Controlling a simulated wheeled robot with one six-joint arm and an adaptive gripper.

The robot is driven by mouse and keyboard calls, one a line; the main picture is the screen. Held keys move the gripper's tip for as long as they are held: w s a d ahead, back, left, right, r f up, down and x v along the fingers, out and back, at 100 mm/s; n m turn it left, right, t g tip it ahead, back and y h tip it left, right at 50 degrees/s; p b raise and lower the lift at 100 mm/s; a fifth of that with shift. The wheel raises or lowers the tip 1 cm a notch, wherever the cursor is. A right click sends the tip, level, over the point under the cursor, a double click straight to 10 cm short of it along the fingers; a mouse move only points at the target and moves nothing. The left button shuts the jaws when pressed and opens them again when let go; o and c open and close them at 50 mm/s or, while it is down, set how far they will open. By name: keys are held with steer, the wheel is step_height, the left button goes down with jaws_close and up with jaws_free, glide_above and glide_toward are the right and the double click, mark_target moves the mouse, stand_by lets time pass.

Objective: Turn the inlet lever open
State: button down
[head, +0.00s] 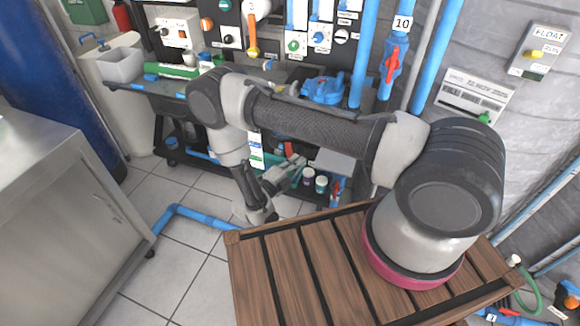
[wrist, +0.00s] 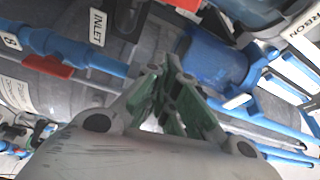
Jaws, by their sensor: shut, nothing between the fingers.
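In the wrist view a white label reading INLET (wrist: 97,27) is on a grey surface. A red lever (wrist: 47,67) lies below and left of it, roughly along a blue pipe (wrist: 95,63); it appears to be the inlet lever. My gripper (wrist: 168,62) is shut and empty, with green-grey fingers to the right of the red lever and apart from it. In the head view my gripper (head: 296,164) is low in front of the rack. I cannot tell the inlet lever there for sure; small red parts show near the gripper.
Another red part (wrist: 186,4) shows at the wrist view's top edge. A blue housing (wrist: 217,64) and several blue pipes are close to my fingers. In the head view a metal cabinet (head: 85,215) stands left, and a red-handled valve (head: 392,65) is higher up. Tiled floor lies between.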

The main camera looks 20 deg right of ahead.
mark_target(287, 149)
steer(key=w, duration=0.3)
steer(key=w+d, duration=0.1)
steer(key=w, duration=0.1)
steer(key=shift+w+f, duration=0.1)
steer(key=shift+f, duration=0.1)
steer(key=shift+w+a+r, duration=0.2)
steer(key=shift+w+a, duration=0.05)
steer(key=shift+a, duration=0.2)
stand_by(0.5)
steer(key=shift+w+a+r, duration=0.1)
steer(key=shift+w+a, duration=0.5)
steer(key=shift+a, duration=0.25)
steer(key=w+a+f+n, duration=0.3)
steer(key=a, duration=0.1)
steer(key=shift+w+a+f+t, duration=0.15)
steer(key=shift+a+f+t, duration=0.1)
steer(key=shift+t, duration=0.15)
stand_by(0.5)
